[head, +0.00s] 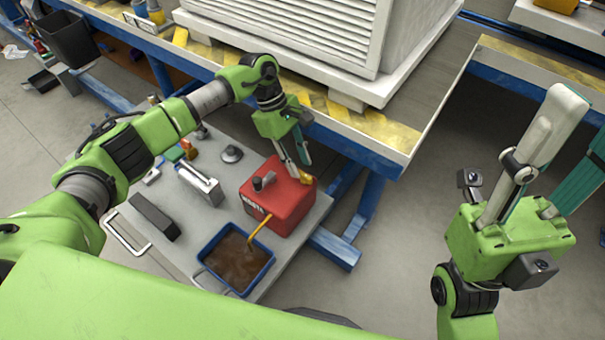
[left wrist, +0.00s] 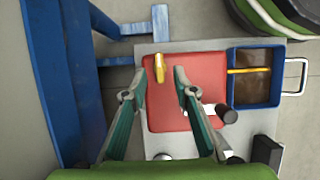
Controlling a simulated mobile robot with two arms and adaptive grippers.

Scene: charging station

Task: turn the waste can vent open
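The red waste can (head: 285,200) stands on a low grey platform beside the blue bench. Its yellow vent piece (head: 306,178) is at the top far-right corner in the head view, partly behind my left fingers. My left gripper (head: 303,165) points down over that corner. In the left wrist view, the vent (left wrist: 159,68) lies between the two spread fingertips of my left gripper (left wrist: 167,72), nearer the left one, with a gap to the right one. Contact cannot be told. My right gripper (head: 588,120) points up at the right, its fingers apart and empty.
A blue tray (head: 209,245) of brown liquid sits beside the can, with the can's yellow spout over it. A black cap (head: 264,181) rises from the can's top. The bench edge (head: 370,150) is close behind my left gripper. Small tools lie on the platform.

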